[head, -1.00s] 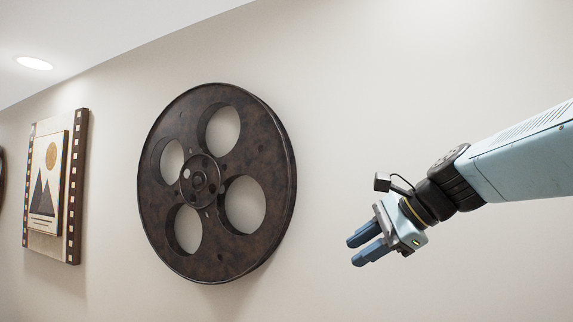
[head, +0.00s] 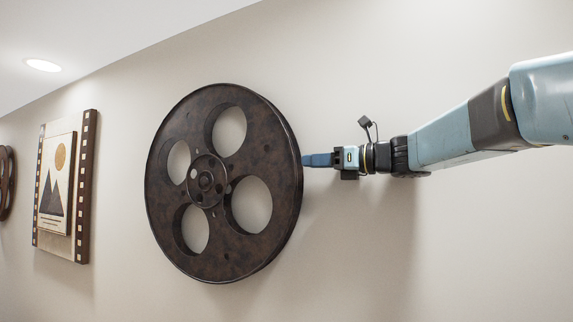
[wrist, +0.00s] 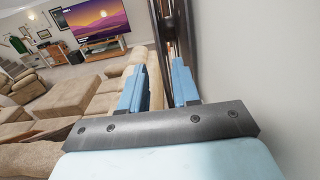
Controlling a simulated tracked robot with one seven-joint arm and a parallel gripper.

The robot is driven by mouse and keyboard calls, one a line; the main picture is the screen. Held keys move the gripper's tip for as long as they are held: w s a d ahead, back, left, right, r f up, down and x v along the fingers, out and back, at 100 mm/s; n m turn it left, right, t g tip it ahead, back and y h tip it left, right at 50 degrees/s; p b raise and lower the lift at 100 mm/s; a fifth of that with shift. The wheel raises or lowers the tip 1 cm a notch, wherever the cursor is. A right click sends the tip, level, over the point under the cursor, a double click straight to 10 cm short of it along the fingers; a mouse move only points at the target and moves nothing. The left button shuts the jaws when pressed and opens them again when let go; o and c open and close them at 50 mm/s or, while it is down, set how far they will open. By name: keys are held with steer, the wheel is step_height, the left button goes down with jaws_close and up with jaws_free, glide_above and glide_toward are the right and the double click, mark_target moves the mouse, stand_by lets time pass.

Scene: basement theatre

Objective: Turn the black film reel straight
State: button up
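The black film reel (head: 221,260), a dark brown-black disc with several round holes and a central hub, hangs on the wall in the middle-left of the head view. My gripper (head: 306,160) is level at its right rim, with the fingertips at the edge. In the wrist view the reel (wrist: 178,25) shows edge-on as a dark band. My fingers (wrist: 158,88) are apart there, with the rim seen at and between them and a gap beside the left finger. Whether either finger touches the rim cannot be told.
A framed mountain picture (head: 57,185) hangs left of the reel, and another reel (head: 6,183) shows at the left edge. The wall right of the reel is bare. The wrist view shows sofas (wrist: 75,105) and a television (wrist: 92,20) in the room.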

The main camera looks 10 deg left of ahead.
mark_target(282, 163)
steer(key=x, duration=0.9)
steer(key=shift+a, duration=0.1)
steer(key=shift+c, duration=0.2)
steer(key=shift+w, duration=0.1)
jaws_close()
steer(key=shift+a, duration=0.1)
stand_by(0.9)
